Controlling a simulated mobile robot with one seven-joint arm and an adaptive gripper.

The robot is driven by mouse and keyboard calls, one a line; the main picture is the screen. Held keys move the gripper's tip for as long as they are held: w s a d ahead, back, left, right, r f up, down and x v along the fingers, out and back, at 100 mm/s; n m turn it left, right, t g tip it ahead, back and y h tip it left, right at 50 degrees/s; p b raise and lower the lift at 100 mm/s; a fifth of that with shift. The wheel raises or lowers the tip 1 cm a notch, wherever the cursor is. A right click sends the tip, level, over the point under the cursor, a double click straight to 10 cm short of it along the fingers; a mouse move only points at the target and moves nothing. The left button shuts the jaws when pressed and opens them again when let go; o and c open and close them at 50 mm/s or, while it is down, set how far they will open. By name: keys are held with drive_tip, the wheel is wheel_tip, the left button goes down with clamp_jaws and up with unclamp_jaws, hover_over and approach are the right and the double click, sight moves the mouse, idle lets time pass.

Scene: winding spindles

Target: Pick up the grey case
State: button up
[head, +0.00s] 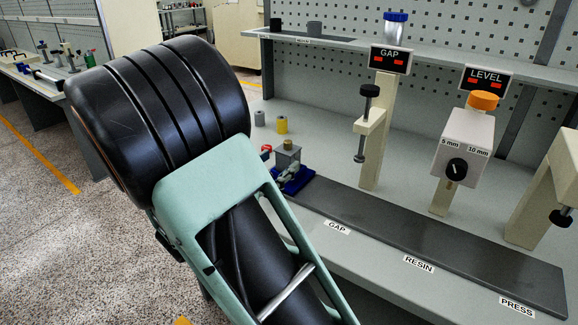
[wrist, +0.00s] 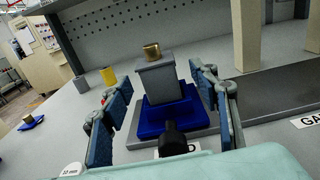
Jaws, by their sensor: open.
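The grey case (wrist: 160,84) stands upright on a blue base (wrist: 150,125), with a brass-coloured cylinder on its top. In the head view the case (head: 287,159) is small, at the left end of the dark strip, just past my arm. My gripper (wrist: 161,78) is open in the wrist view, with one blue finger left of the case and one right of it. Gaps show between the fingers and the case; I see no contact. A black knob (wrist: 172,138) is in front of the blue base. My arm hides much of the gripper in the head view.
A yellow cylinder (head: 282,125) and a grey cylinder (head: 259,118) stand behind the case. The GAP post (head: 378,150), the LEVEL unit (head: 467,145) and the press frame (head: 545,190) stand to the right along the dark strip (head: 420,230). A shelf (head: 340,45) overhangs the back.

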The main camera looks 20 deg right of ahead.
sight(282, 160)
drive_tip(key=x, duration=0.2)
drive_tip(key=b+x, duration=0.1)
drive_tip(key=x, duration=0.2)
drive_tip(key=shift+w+d+f, duration=0.25)
drive_tip(key=shift+w+f, duration=0.05)
drive_tip(key=shift+f, duration=0.1)
drive_tip(key=c, duration=1.2)
drive_tip(key=shift+r, duration=0.1)
drive_tip(key=shift+c, duration=0.2)
